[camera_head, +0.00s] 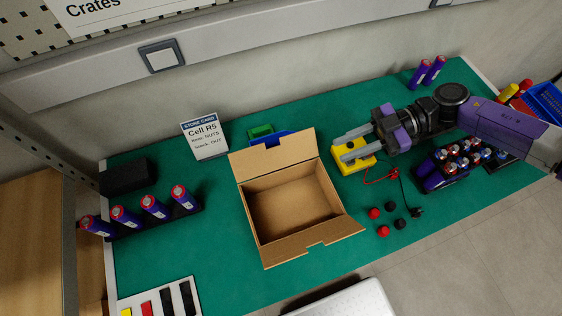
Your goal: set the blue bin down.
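A blue bin (546,101) with ribbed walls shows at the far right, partly cut off by the frame edge and partly behind my arm. A second blue thing (284,137) sits behind the cardboard box, mostly hidden by its raised flap; I cannot tell whether it is a bin. My gripper (340,149) points left above the yellow meter, just right of the cardboard box. Its two grey fingers are apart with nothing visible between them. It is away from both blue things.
An open, empty-looking cardboard box (290,205) stands mid-table. A yellow meter (351,160) with leads, red and black caps (383,231), and a dark holder with cells (445,178) lie to the right. Cells in a rack (155,207) stand left. The green mat (215,250) is clear left of the box.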

